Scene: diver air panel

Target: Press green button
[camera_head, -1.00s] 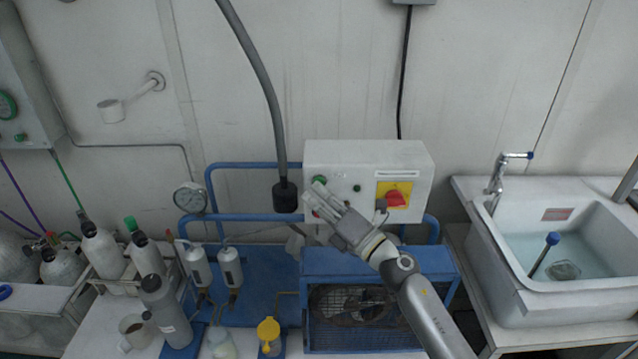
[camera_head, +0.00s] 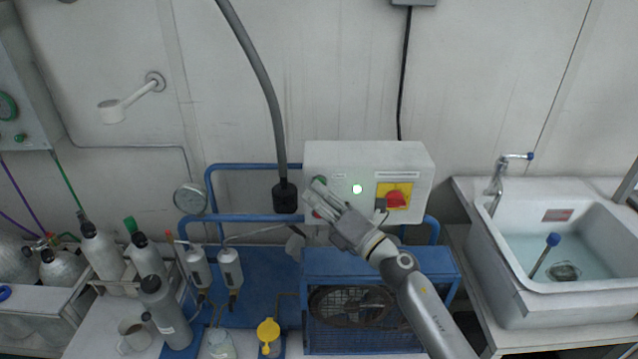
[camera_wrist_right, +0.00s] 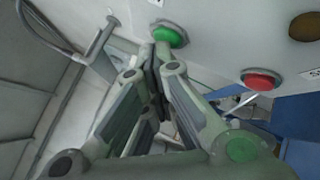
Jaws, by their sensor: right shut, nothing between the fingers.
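The white control box (camera_head: 400,157) is on the blue compressor frame. Its green button (camera_head: 319,181) is at the upper left of the front face, partly behind my right gripper (camera_head: 316,190). In the right wrist view the green button (camera_wrist_right: 170,35) is right by the fingertips of my right gripper (camera_wrist_right: 155,45), which are shut and empty. They look to be at or touching the button's lower edge; exact contact is hard to tell. A small indicator lamp (camera_head: 357,189) on the box glows bright. My left gripper is not in view.
A red button (camera_wrist_right: 261,80) sits beside the green one. A red rotary switch on a yellow plate (camera_head: 394,196) is at the box's right. A black hose end (camera_head: 285,197) hangs just left of the box. A sink (camera_head: 590,290) stands at the right.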

